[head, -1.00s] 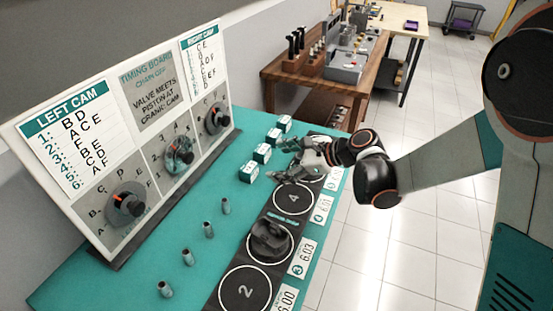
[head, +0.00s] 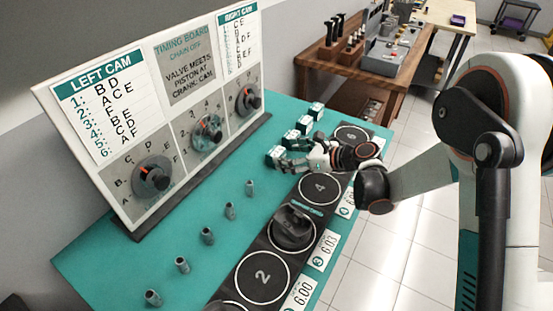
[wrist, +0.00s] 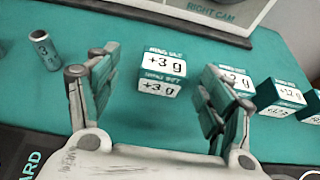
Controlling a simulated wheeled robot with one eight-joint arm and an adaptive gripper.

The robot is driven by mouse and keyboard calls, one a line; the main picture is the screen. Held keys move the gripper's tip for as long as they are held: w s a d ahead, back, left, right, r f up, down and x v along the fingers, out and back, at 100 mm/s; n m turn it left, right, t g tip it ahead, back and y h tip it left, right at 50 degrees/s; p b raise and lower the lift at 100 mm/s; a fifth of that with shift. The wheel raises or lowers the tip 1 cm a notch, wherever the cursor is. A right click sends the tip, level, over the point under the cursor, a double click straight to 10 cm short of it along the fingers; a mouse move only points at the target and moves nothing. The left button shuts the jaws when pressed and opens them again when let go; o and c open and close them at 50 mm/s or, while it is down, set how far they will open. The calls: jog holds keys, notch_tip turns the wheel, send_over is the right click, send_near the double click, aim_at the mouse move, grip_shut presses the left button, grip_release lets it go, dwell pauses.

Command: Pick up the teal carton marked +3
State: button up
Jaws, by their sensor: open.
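A teal and white carton marked +3 g (wrist: 160,72) stands on the teal table, between and just beyond my fingers in the wrist view. In the head view it appears to be the nearest carton of the row (head: 274,156), partly hidden by my fingers. My gripper (wrist: 160,85) is open, with one finger on each side of the carton's line and nothing visibly held. In the head view my gripper (head: 290,155) reaches in from the right, low over the table. I cannot tell whether a finger touches the carton.
Another carton (wrist: 236,78) stands close by my right finger, its mark partly hidden, with more cartons (wrist: 281,97) further right. A small cylinder marked 3 (wrist: 44,50) stands at left. The timing board (head: 165,110) rises behind. A dark strip with numbered rings (head: 262,277) runs along the front.

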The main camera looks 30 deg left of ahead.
aim_at(282, 154)
jog(key=shift+w+f+b+x, duration=0.15)
jog(key=shift+b+x, duration=0.45)
jog(key=shift+x, duration=0.75)
jog(key=shift+w+f+b+x, duration=0.2)
jog(key=shift+b+x, duration=0.35)
jog(key=shift+x, duration=0.85)
jog(key=shift+d+r, duration=0.1)
jog(key=shift+d, duration=0.15)
jog(key=c, duration=1.2)
